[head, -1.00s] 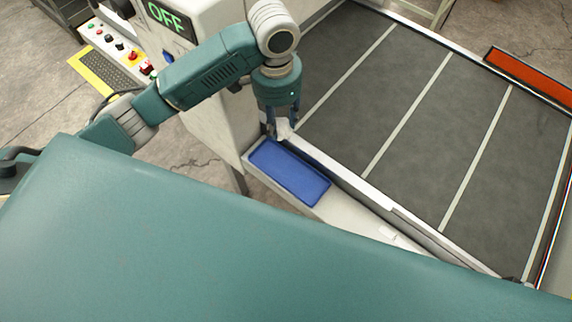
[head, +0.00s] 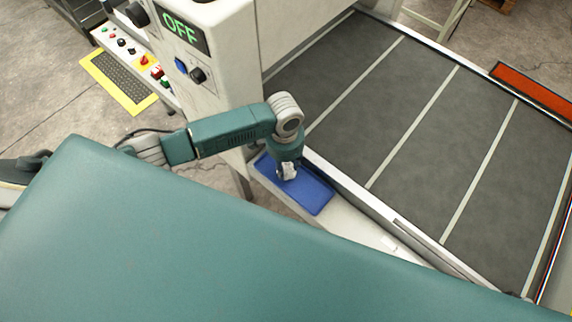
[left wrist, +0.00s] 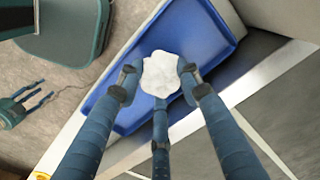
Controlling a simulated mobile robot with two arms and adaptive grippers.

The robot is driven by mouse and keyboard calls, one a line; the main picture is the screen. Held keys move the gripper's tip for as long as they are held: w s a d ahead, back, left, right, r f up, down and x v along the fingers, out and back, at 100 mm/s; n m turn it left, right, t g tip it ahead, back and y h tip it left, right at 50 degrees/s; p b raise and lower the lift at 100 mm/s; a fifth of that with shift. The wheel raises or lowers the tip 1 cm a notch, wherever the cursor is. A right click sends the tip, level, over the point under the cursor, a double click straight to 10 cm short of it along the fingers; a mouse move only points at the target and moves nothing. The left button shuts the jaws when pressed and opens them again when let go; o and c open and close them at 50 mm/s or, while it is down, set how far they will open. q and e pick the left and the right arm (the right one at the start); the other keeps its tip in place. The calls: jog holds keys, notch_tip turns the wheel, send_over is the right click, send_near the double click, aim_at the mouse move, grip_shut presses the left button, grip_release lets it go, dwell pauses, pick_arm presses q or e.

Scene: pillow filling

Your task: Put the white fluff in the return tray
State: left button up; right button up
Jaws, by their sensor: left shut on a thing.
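The white fluff (left wrist: 161,74) is a small pale lump held between the fingers of my left gripper (left wrist: 160,82). In the head view the fluff (head: 287,172) shows low under the left gripper (head: 287,168), over the blue return tray (head: 318,196). The tray's floor and raised rim also show in the left wrist view (left wrist: 205,35), behind the fluff. I cannot tell whether the fluff touches the tray floor. My right gripper (left wrist: 38,97) shows at the left of the left wrist view, its fingers apart and empty.
The tray sits on a pale ledge (head: 345,228) beside a wide dark belt (head: 400,120) with light stripes. A white machine housing (head: 230,60) with an OFF sign stands behind my left arm. A button panel (head: 130,55) is at the upper left.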

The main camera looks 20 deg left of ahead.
aim_at(286, 168)
pick_arm(q)
jog(key=shift+f, duration=0.2)
jog(key=shift+f, duration=0.2)
jog(key=o, duration=0.7)
jog(key=shift+r, duration=0.1)
jog(key=shift+s+r+b, duration=0.1)
jog(key=shift+r+b, duration=0.35)
jog(key=shift+r, duration=5.7)
jog(key=shift+f, duration=0.1)
